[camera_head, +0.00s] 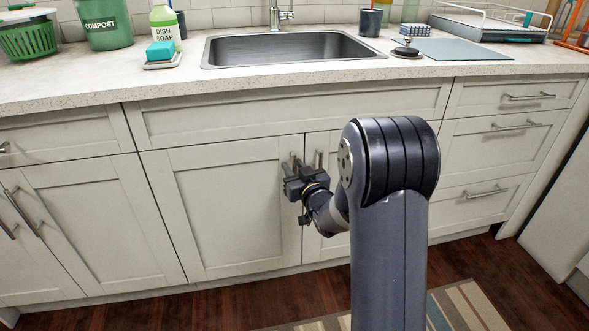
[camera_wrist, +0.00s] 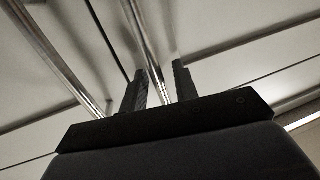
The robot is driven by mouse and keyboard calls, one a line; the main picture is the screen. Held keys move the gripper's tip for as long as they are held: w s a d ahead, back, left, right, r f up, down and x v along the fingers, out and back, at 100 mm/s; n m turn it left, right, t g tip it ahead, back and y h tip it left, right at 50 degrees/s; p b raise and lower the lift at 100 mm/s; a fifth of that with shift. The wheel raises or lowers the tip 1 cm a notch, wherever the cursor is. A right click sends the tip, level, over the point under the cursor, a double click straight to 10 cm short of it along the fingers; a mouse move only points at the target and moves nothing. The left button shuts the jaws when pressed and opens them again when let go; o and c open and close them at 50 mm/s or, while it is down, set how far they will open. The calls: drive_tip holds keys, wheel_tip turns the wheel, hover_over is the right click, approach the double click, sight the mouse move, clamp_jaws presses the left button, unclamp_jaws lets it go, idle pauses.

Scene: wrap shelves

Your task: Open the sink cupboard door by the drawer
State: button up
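The sink cupboard has a left door (camera_head: 225,215) and a right door (camera_head: 335,247), both shut flat below the sink panel. Each has an upright metal bar handle by the middle gap. The right handle (camera_head: 319,159) stands clear of the gripper. My gripper (camera_head: 292,164) is at the left door's handle. In the wrist view, which looks upside down, my gripper's two fingers (camera_wrist: 160,85) stand apart on either side of a handle bar (camera_wrist: 153,45), with a gap showing on one side. The other handle (camera_wrist: 62,60) is outside the fingers. My arm hides much of the right door.
Drawers (camera_head: 485,148) stand to the right; another cupboard (camera_head: 85,215) is at the left. The counter (camera_head: 200,83) above holds a sink (camera_head: 290,48), dish soap (camera_head: 163,25) and other items. A striped rug (camera_head: 465,308) lies on the wooden floor in front.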

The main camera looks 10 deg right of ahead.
drive_tip(key=shift+c, duration=0.6)
clamp_jaws()
drive_tip(key=shift+s, duration=0.1)
